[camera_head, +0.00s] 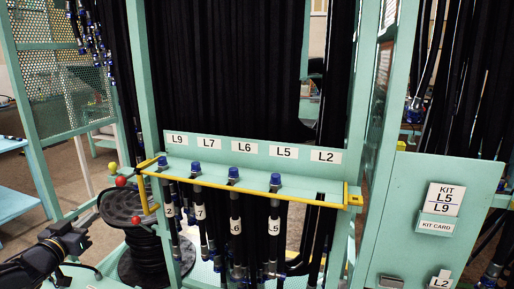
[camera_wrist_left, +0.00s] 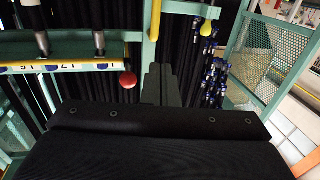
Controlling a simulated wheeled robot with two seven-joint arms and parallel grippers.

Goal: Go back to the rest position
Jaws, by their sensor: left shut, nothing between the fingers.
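My left gripper (camera_head: 76,236) is at the lower left of the head view, left of the hose rack and apart from it. In the left wrist view its dark fingers (camera_wrist_left: 160,84) are together, with nothing between them. My right gripper is in neither view. The green rack (camera_head: 230,150) carries labels L9, L7, L6, L5 and L2. Blue-capped hose ends (camera_head: 233,173) stand along its yellow-edged rail under L9, L7, L6 and L5. No blue cap shows under L2.
A red ball knob (camera_head: 121,181) and a yellow one (camera_head: 112,166) stick out at the rack's left end. A dark reel (camera_head: 120,208) stands behind my left gripper. A green kit panel (camera_head: 405,200) marked L5 and L9 is at the right. A blue table (camera_head: 20,195) is at the left.

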